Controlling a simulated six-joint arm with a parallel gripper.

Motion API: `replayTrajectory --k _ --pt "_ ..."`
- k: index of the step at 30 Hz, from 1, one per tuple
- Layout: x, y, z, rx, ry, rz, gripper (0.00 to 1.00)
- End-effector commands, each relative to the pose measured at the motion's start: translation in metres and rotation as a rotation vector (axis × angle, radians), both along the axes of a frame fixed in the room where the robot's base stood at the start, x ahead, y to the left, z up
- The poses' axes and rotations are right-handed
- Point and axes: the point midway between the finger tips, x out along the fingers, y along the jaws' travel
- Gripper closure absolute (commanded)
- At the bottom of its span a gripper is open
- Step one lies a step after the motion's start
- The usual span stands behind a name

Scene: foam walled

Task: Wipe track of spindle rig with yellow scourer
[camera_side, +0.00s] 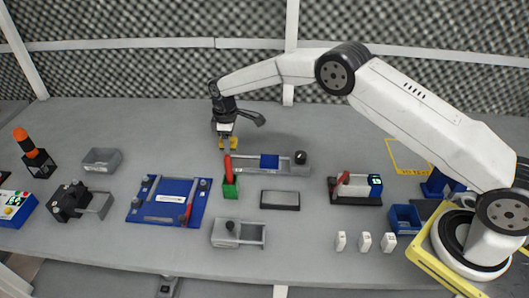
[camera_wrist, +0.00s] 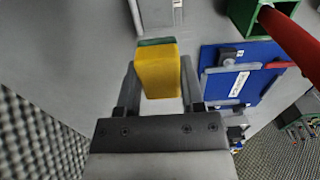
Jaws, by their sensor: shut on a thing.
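The yellow scourer (camera_wrist: 157,73) has a green pad along its far edge. My gripper (camera_wrist: 158,82) is shut on it, with one finger on each side. Part of a grey track (camera_wrist: 166,14) shows at the top of the wrist view, apart from the scourer.
A green block with a red handle (camera_side: 231,187) stands at the rig's left end. A blue fixture plate (camera_side: 167,202) lies further left. A grey tray (camera_side: 280,200) and a grey slide fixture (camera_side: 238,233) are in front. The table behind the rig is mostly clear.

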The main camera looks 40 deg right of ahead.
Motion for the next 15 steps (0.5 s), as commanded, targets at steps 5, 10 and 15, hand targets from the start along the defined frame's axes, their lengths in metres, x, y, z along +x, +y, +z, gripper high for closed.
replayTrajectory --k 5,10,15 --pt "0.000 0.000 0.000 0.000 0.000 0.000 0.98" --pt "0.000 0.000 0.003 0.000 -0.001 0.000 0.98" --pt "0.001 0.000 0.013 0.000 -0.003 0.000 0.98"
